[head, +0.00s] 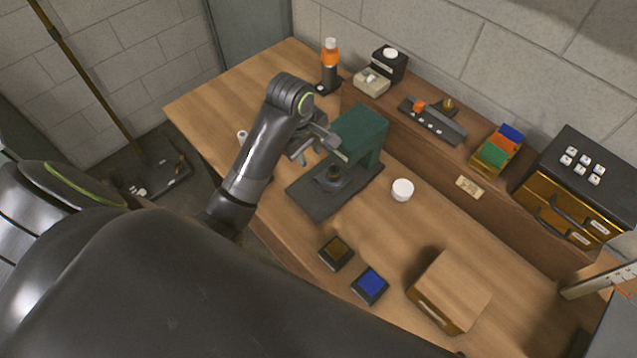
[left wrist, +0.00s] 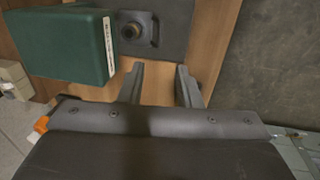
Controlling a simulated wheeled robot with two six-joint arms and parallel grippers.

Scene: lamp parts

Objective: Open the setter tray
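A green press-like machine (head: 362,130), which I take to be the setter, stands on a dark flat base (head: 318,200) on the bench. A round dark post sits on this base under the green head. In the left wrist view the green head (left wrist: 60,45) bears a white label strip, and the dark base (left wrist: 172,20) shows the round post beside a small bracket or handle. I cannot tell which part is the tray. My left gripper (head: 322,143) is beside the green head, fingers apart; in the left wrist view the gripper (left wrist: 160,78) is open and empty. My right gripper is not in view.
A white round lid (head: 402,189) lies right of the base. Two small pads, brown (head: 336,252) and blue (head: 370,285), and a wooden box (head: 450,290) are nearer. An orange-topped bottle (head: 330,62) stands behind. A drawer cabinet (head: 575,190) is at right.

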